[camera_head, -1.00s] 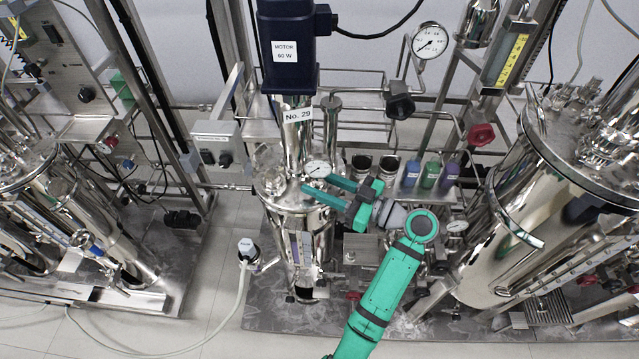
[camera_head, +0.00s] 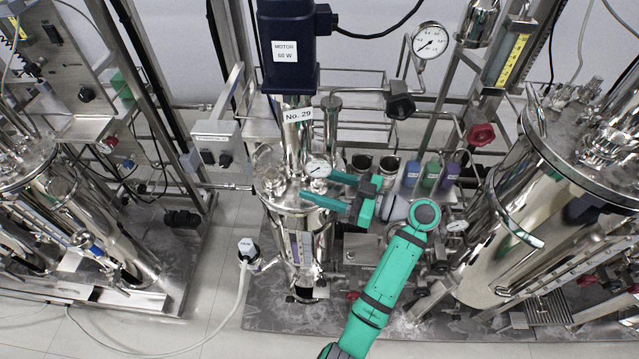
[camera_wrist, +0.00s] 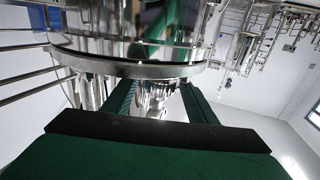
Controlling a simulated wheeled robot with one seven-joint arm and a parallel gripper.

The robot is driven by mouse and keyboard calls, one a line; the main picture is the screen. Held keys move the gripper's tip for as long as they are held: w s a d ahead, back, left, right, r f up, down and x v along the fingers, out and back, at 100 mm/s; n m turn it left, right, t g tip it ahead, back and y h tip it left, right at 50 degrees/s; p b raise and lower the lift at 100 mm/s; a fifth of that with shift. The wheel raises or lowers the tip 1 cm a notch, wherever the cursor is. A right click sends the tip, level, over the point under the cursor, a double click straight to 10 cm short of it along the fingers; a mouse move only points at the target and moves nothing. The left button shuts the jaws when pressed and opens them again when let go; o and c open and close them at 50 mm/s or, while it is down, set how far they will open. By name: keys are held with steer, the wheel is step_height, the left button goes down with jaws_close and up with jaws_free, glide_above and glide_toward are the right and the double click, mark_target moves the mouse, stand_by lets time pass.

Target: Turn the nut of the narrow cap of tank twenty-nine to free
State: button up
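Tank twenty-nine (camera_head: 297,236) is a shiny steel cylinder under the "No. 29" label (camera_head: 298,116). A small round gauge (camera_head: 318,169) sits at its top. My gripper (camera_head: 317,184) is open at the right of the tank's top, with its two green fingers pointing left over the lid area. In the wrist view the fingers (camera_wrist: 157,98) stand apart with shiny metal fittings (camera_wrist: 153,93) seen between them, below a steel flange rim (camera_wrist: 130,66). I cannot tell whether either finger touches anything. I cannot pick out the narrow cap or its nut.
A dark blue motor (camera_head: 287,50) stands above the tank. Blue, green and purple bottles (camera_head: 430,175) are right of my gripper. A larger steel tank (camera_head: 515,225) is at right. A white-capped hose fitting (camera_head: 247,247) is at left.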

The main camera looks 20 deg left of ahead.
steer(key=d, duration=1)
steer(key=shift+d, duration=0.4)
